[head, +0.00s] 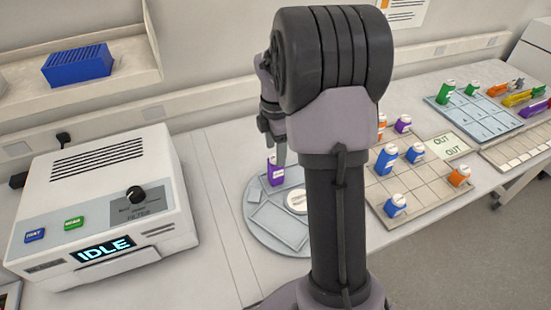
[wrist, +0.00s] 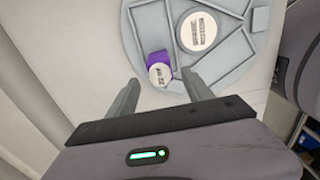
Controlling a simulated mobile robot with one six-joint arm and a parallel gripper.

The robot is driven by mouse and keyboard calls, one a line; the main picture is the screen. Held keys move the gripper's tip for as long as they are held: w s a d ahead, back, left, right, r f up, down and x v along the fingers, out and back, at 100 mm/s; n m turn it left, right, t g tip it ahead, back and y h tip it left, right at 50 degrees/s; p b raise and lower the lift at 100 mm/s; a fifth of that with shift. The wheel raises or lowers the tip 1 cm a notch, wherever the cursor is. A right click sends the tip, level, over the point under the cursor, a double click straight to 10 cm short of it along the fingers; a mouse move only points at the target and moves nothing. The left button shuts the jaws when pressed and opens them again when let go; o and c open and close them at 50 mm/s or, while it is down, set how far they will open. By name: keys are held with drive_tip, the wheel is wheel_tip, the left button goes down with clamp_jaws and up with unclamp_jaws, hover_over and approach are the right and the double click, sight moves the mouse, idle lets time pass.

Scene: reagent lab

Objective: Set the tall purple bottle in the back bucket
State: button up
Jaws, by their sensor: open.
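A purple bottle (head: 276,174) with a white label stands at the back edge of a round grey disc (head: 262,238). In the wrist view the purple bottle (wrist: 158,61) shows its pale lettered top near the disc's rim (wrist: 134,32). My gripper (wrist: 160,78) is open, its two fingers on either side of the bottle's near end. In the head view my gripper (head: 277,160) points down just above the bottle, partly hidden by my arm. I cannot tell whether the fingers touch it.
A white machine (head: 105,190) reading IDLE stands left. A round white labelled piece (wrist: 200,32) sits on the disc. To the right are a beige gridded tray (head: 415,190) with blue, purple and orange bottles and a blue-grey tray (head: 480,115). A blue rack (head: 78,66) sits on the shelf.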

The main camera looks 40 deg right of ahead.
drive_tip(key=shift+r, duration=0.7)
drive_tip(key=s+a+r+m+t, duration=0.2)
drive_tip(key=s+a+r+m, duration=0.15)
drive_tip(key=a+r, duration=0.3)
drive_tip(key=s+a+r+m+t, duration=0.1)
drive_tip(key=s+a+r+m, duration=0.2)
drive_tip(key=a+r+m, duration=0.35)
drive_tip(key=s+a+m+t+y, duration=0.2)
drive_tip(key=s+a+m, duration=0.7)
drive_tip(key=s+a, duration=0.3)
drive_tip(key=shift+s+a+t, duration=0.3)
drive_tip(key=shift+s+t, duration=0.1)
